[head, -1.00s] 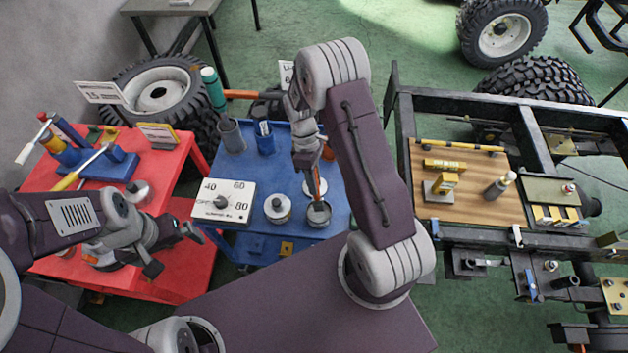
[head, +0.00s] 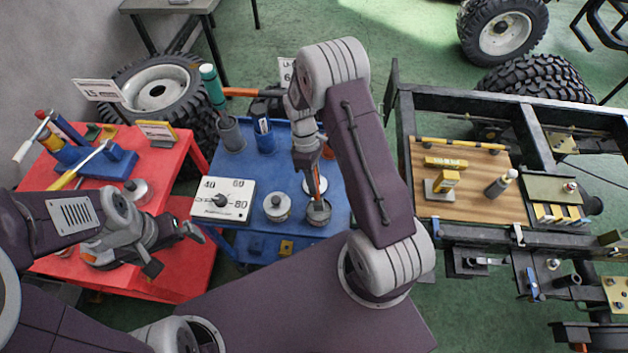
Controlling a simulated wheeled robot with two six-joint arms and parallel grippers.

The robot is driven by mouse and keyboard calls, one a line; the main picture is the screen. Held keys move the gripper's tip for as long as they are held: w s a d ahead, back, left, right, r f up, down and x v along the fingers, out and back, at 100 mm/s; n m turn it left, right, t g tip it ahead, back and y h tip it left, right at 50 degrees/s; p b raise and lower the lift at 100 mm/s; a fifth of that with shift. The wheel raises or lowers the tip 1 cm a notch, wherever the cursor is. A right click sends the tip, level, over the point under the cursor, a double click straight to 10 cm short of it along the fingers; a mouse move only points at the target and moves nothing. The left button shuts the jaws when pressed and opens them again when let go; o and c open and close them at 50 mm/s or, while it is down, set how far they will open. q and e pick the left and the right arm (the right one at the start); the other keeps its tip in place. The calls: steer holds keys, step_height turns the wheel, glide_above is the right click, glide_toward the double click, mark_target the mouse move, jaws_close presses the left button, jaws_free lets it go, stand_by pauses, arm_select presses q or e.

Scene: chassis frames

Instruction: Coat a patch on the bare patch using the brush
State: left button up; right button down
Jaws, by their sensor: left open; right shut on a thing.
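My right gripper (head: 309,158) is shut on the brush (head: 316,184), an orange-handled tool pointing down. The brush's lower end is inside a small open metal pot (head: 319,219) on the blue cart; whether its bristles touch the contents is hidden. My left gripper (head: 174,250) is open and empty, in front of the red cart at the left. I cannot pick out the bare patch with certainty; the chassis frame (head: 452,92) stands at the right, with no gripper at it.
On the blue cart (head: 237,166), a lidded pot (head: 277,207) and a dial board (head: 223,202) stand left of the open pot. A grey cup (head: 230,133) stands behind. A wooden board (head: 478,206) with small items lies on the chassis. Green floor separates cart and chassis.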

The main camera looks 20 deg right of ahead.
steer(key=shift+f, duration=0.35)
steer(key=shift+f, duration=0.1)
stand_by(1.2)
step_height(320, 180, up, 7)
steer(key=p, duration=0.6)
stand_by(0.7)
